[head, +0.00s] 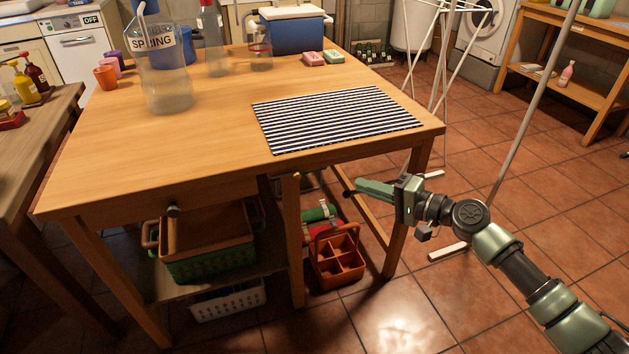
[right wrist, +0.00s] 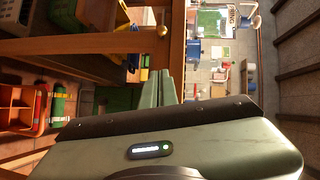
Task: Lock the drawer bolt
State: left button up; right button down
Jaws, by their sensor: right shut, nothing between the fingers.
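The wooden table's drawer front (head: 120,215) has a dark round knob (head: 173,210) and looks flush with the table. A small brass-coloured piece (head: 297,175) sits under the table's front edge, right of the knob; it is too small to tell whether it is the bolt or how it stands. Brass-coloured knobs also show near the wood in the right wrist view (right wrist: 162,31). My right gripper (head: 352,189) is shut and empty, right of the brass piece and apart from it, near the table's front right leg. Its fingers show in the right wrist view (right wrist: 160,88). My left gripper is out of view.
A striped mat (head: 335,118), a jug marked SPRING (head: 168,95) and sponges stand on the table. Below are a green crate (head: 210,262), a white basket (head: 228,300) and an orange caddy (head: 338,262). A drying rack (head: 440,60) stands behind right. Floor in front right is clear.

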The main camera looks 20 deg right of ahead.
aim_at(297, 176)
jog(key=shift+a+r, duration=0.15)
jog(key=shift+r, duration=0.3)
